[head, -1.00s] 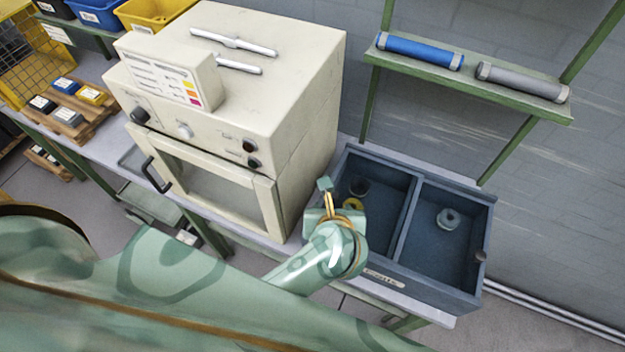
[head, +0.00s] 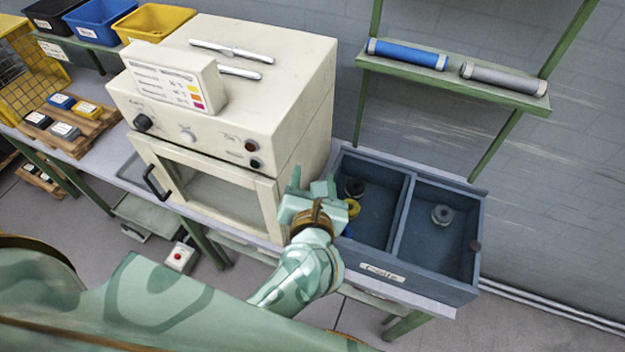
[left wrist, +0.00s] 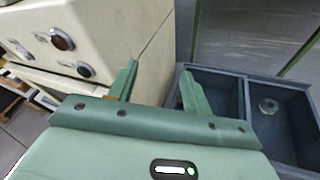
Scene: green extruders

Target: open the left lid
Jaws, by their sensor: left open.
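No separate lid can be made out on the blue-grey two-compartment bin (head: 425,285); both compartments stand open from above. The left compartment (head: 377,215) holds a dark ring, a yellow ring and something blue, partly hidden by my gripper. The right compartment (head: 432,250) holds a grey ring (head: 442,215). My left gripper (head: 310,188) is open and empty, between the cream oven's right side and the bin's left compartment. In the left wrist view its two fingers (left wrist: 158,85) stand apart, with the bin (left wrist: 290,100) to their right. My right gripper is not in view.
The cream oven (head: 270,110) stands left of the bin, its door shut, with a dark handle (head: 155,183). A green shelf (head: 450,80) with a blue roll (head: 407,54) and a grey roll (head: 505,78) hangs behind the bin.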

